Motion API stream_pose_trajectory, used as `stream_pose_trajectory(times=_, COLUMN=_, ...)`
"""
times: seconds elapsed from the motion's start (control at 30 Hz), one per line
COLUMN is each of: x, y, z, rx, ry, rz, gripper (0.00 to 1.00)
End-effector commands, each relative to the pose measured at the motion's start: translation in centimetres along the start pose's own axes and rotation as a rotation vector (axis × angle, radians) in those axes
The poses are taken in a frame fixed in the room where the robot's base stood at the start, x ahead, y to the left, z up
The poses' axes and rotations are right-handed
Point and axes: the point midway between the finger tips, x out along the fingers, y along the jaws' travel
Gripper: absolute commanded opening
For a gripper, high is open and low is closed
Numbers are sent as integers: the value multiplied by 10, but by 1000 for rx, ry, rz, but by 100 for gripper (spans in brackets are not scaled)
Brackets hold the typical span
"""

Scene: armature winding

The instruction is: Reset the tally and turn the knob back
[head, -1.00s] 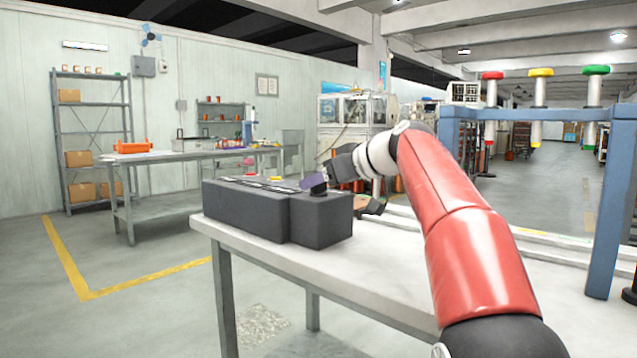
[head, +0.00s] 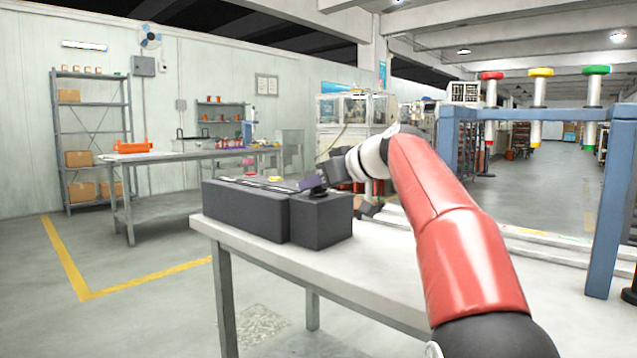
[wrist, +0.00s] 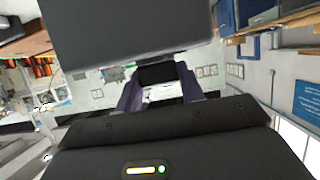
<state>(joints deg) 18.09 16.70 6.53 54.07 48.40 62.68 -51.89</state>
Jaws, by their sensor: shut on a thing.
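A long dark grey box-shaped device (head: 245,212) stands on the white-topped table, with a separate-looking block (head: 321,222) at its right end. A small black knob (head: 318,194) sits on top of that block. My gripper (head: 313,184) is at the knob, its purple fingertips shut on it. In the wrist view the two purple fingers (wrist: 160,85) stand either side of the black knob (wrist: 158,73), with the grey body of the device (wrist: 125,32) above them in the picture. The device's top is seen edge-on, so I cannot read a tally or the knob's angle.
The table (head: 375,262) is bare to the right of the device. A blue frame (head: 603,215) stands at the right, with red, yellow and green-capped posts behind its top bar. A grey workbench (head: 170,157) and shelving (head: 92,130) stand at the back left.

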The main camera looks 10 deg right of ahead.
Motion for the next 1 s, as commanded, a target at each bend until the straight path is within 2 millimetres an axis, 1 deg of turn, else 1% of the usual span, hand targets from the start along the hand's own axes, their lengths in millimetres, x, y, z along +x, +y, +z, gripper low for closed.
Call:
stream_pose_trajectory(times=0.17, x=0, y=-2, z=0, rx=20, ry=0, rz=51, gripper=15)
stream_pose_trajectory(times=0.37, x=0, y=-3, z=-1, rx=69, ry=1, rz=172, gripper=15)
stream_pose_trajectory(times=0.63, x=0, y=-4, z=-4, rx=159, ry=1, rz=397, gripper=15)
stream_pose_trajectory(times=1.0, x=2, y=-4, z=-2, rx=279, ry=1, rz=689, gripper=15)
